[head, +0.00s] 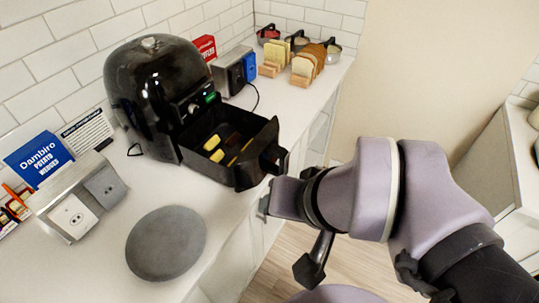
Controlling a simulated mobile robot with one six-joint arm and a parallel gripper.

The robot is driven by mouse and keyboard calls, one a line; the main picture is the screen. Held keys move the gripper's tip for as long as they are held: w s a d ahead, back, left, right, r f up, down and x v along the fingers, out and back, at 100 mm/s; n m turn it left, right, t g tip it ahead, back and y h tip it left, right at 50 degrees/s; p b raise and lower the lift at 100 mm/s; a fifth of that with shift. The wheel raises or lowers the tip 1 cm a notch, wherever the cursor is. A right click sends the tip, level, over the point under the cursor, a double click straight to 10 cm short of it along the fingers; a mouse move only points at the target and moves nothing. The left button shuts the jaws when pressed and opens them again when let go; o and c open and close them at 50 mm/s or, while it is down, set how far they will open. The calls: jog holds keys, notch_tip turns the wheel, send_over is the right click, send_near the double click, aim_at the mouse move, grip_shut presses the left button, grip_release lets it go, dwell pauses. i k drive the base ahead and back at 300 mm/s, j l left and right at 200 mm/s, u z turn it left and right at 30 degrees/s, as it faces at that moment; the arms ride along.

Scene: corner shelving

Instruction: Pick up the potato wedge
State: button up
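Several potato wedges, such as a yellow one (212,143), lie in the pulled-out drawer (262,176) of a black air fryer (155,85). Darker, browner pieces lie among them. My gripper (300,246) is in front of the drawer's handle, to the right of and below it in the picture, beyond the counter's edge. One dark finger points down over the floor. The rest of the gripper is partly hidden by my wrist, so its opening is unclear. I see no wedge at the gripper.
A grey round plate (166,243) lies on the counter (235,245) in front of the fryer. A toaster (233,72) and bread slices (308,66) stand at the back.

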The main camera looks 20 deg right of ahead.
aim_at(234, 140)
jog(key=i+l+u, duration=0.2)
jog(key=u, duration=0.2)
jog(key=i+l+u, duration=0.15)
jog(key=l+u, duration=0.25)
jog(key=i+l+u, duration=0.1)
jog(key=l+u, duration=0.3)
jog(key=i+l+u, duration=0.1)
jog(key=l+u, duration=0.75)
jog(key=j, duration=0.1)
